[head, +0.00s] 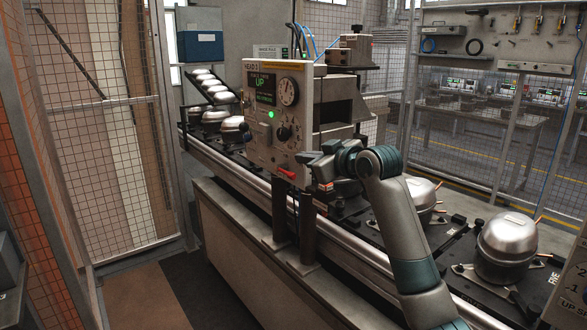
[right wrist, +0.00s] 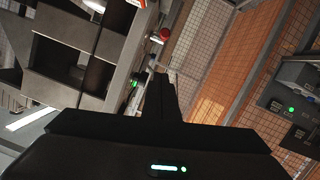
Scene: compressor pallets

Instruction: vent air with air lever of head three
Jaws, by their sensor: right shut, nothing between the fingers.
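The head station (head: 275,110) is a beige box over the conveyor, with a small label that seems to read HEAD 3. Its green display (head: 263,87) shows UP, beside a round gauge (head: 289,92). A green lamp (head: 270,114) is lit and a dark knob (head: 284,132) sits below the gauge. A red lever (head: 287,173) sticks out at the lower front edge. My right gripper (head: 304,158) is shut and empty, just above and right of the red lever; contact cannot be told. Its dark fingers (right wrist: 160,97) show in the right wrist view. My left gripper is out of view.
Silver compressors (head: 507,248) stand on dark pallets along the conveyor (head: 345,245), some partly behind my right arm. More compressors (head: 233,124) are left of the station. A mesh fence (head: 95,130) bounds the left side. Bare floor lies in front of the conveyor at left.

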